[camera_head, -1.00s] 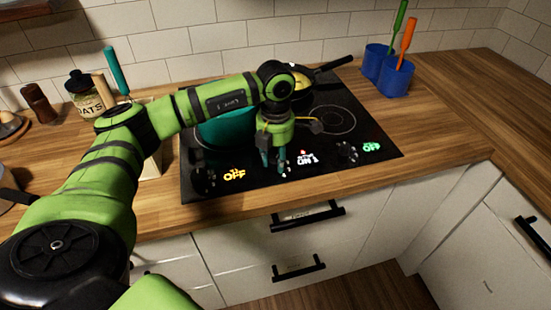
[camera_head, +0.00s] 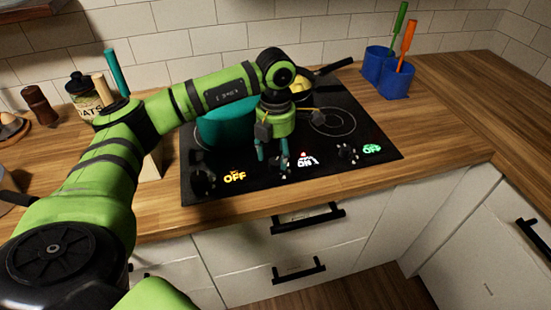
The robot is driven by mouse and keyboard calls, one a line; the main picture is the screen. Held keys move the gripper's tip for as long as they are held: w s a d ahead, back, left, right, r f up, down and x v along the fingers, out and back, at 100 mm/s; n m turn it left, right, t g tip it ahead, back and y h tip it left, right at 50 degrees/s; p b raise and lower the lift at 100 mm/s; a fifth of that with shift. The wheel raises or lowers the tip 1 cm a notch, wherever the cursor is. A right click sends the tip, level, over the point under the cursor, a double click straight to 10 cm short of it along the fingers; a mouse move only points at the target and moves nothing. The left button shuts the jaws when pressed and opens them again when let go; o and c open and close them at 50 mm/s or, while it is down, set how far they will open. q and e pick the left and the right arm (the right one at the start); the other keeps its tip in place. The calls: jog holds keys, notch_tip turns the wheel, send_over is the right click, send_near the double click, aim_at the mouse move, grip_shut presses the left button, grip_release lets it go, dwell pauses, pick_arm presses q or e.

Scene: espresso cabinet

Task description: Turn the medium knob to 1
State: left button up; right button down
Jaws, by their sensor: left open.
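The black cooktop (camera_head: 322,178) has a row of knobs along its front edge. The middle knob (camera_head: 284,174) is mostly hidden by my left gripper (camera_head: 272,163), which is open just above and beside it. I cannot tell whether the fingers touch it. The white label (camera_head: 307,160) right of it has a small red mark above and seems to read ON 1, but is blurred. The left knob (camera_head: 203,182) is black, with a yellow OFF label (camera_head: 235,177). The right knob (camera_head: 347,153) has a green OFF label (camera_head: 371,149). My right gripper is not in view.
A teal pot (camera_head: 226,127) stands behind my left gripper. A pan (camera_head: 318,76) sits at the back. Blue utensil holders (camera_head: 396,82) stand on the wooden counter (camera_head: 448,125) at right, with clear counter beside them. Drawer handles (camera_head: 308,217) stick out below.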

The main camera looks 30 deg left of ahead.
aim_at(275, 161)
pick_arm(q)
notch_tip(275, 161, up, 9)
dwell(0.3)
jog(key=shift+s+f, duration=0.1)
dwell(0.4)
